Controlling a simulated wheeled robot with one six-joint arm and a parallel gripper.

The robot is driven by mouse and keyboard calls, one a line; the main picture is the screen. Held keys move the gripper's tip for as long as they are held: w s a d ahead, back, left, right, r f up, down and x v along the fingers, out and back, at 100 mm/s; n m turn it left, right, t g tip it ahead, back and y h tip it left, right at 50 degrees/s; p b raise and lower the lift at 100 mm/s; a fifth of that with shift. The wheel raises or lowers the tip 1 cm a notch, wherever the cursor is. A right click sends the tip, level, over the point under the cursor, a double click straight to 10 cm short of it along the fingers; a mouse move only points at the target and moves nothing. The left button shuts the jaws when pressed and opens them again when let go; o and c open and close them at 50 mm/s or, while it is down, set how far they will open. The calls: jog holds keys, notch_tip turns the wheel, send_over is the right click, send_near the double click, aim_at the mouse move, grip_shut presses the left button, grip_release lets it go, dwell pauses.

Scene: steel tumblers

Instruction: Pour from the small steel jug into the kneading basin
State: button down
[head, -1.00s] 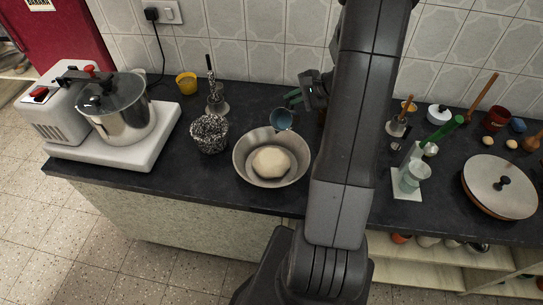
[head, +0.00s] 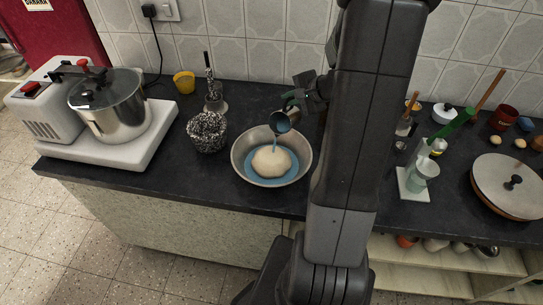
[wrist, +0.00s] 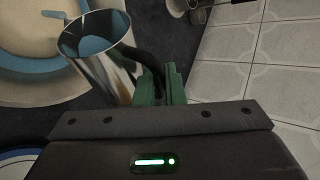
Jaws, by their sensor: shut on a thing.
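The small steel jug (head: 280,123) is tilted above the back right part of the kneading basin. A thin blue stream (head: 275,143) falls from it into the basin. The kneading basin (head: 239,166) is a wide steel bowl on the dark counter. It holds a pale dough ball (head: 270,160) with blue liquid (head: 262,180) around it. My gripper (head: 292,101) is shut on the jug, at the jug's right. In the wrist view the shiny jug (wrist: 106,72) still holds blue liquid, and the green fingers of my gripper (wrist: 160,86) close on its handle. My arm hides part of the counter.
A speckled dark pot (head: 207,133) stands left of the basin. A mixer (head: 108,105) on a white base is further left. A yellow cup (head: 184,82) stands at the back. A green-handled press (head: 418,178) and a lidded pan (head: 508,184) are right of my arm.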

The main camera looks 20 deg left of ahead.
aim_at(283, 112)
jog(key=shift+s+a+f+b, duration=0.1)
jog(key=shift+s+b, duration=0.15)
jog(key=shift+b, duration=0.25)
jog(key=shift+s+f+n+t+b, duration=0.1)
jog(key=shift+s+n+t+b, duration=0.15)
jog(key=shift+t+b, duration=0.2)
jog(key=s+b, duration=0.1)
jog(key=b, duration=0.1)
jog(key=s+r+n+t+b, duration=0.1)
jog(key=s+b, duration=0.1)
jog(key=shift+a, duration=0.15)
jog(key=s+n+t+b, duration=0.1)
jog(key=s+b, duration=0.1)
jog(key=b, duration=0.2)
jog(key=s+r+n+t+b, duration=0.1)
jog(key=t+b, duration=0.1)
jog(key=b, duration=0.2)
jog(key=shift+s+a+r, duration=0.1)
jog(key=shift+s+a, duration=0.05)
jog(key=shift+s, duration=0.25)
jog(key=w+p, duration=0.1)
jog(key=p, duration=0.1)
jog(key=w+m+g+p, duration=0.1)
jog(key=p, duration=0.1)
jog(key=w+g+p, duration=0.1)
jog(key=p, duration=0.1)
jog(key=shift+r+m+p, duration=0.25)
jog(key=shift+r+p, duration=0.05)
jog(key=shift+f, duration=0.5)
jog(key=shift+w, duration=0.1)
